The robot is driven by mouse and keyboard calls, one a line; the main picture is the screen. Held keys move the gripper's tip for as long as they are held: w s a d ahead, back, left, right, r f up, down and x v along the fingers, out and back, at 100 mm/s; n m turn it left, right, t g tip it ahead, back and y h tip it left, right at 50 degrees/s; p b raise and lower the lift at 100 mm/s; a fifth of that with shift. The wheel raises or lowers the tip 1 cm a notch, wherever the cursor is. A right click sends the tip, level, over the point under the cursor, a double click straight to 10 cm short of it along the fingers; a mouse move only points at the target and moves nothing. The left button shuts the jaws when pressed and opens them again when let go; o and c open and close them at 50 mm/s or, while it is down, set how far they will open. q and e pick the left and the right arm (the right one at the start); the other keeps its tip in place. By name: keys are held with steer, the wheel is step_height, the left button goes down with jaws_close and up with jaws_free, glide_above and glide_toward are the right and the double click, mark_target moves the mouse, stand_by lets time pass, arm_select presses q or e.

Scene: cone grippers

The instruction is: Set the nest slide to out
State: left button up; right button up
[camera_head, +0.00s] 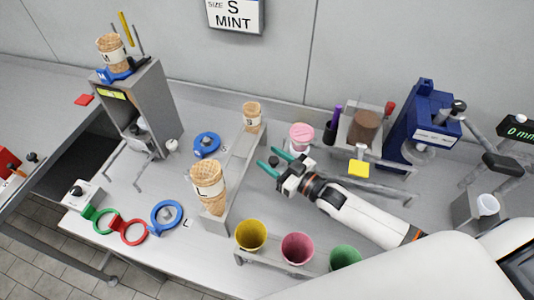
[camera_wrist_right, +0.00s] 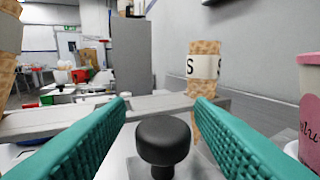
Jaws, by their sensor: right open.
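My right gripper (camera_head: 270,161) reaches in from the right in the head view, above the bench near the long grey rail. Its teal fingers are open. In the right wrist view a round black knob (camera_wrist_right: 163,138) stands upright between the open fingers (camera_wrist_right: 163,112), with gaps on both sides. The knob rises from a pale plate; I cannot tell for certain that this is the nest slide. A small cone with an S band (camera_head: 252,116) stands at the back end of the rail, and it also shows in the right wrist view (camera_wrist_right: 203,85). My left gripper is not in view.
A larger banded cone (camera_head: 208,183) stands on the grey rail (camera_head: 240,165). A pink-lidded tub (camera_head: 302,134) is behind my right gripper. Yellow (camera_head: 251,236), pink (camera_head: 297,248) and green (camera_head: 345,257) cups stand in front. A wall sign (camera_head: 234,14) reads S MINT.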

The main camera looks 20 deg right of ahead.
steer(key=p+v, duration=0.2)
steer(key=v, duration=0.7)
steer(key=shift+s+d+p, duration=0.2)
steer(key=shift+s+p, duration=0.15)
steer(key=shift+p, duration=0.05)
steer(key=shift+r, duration=0.15)
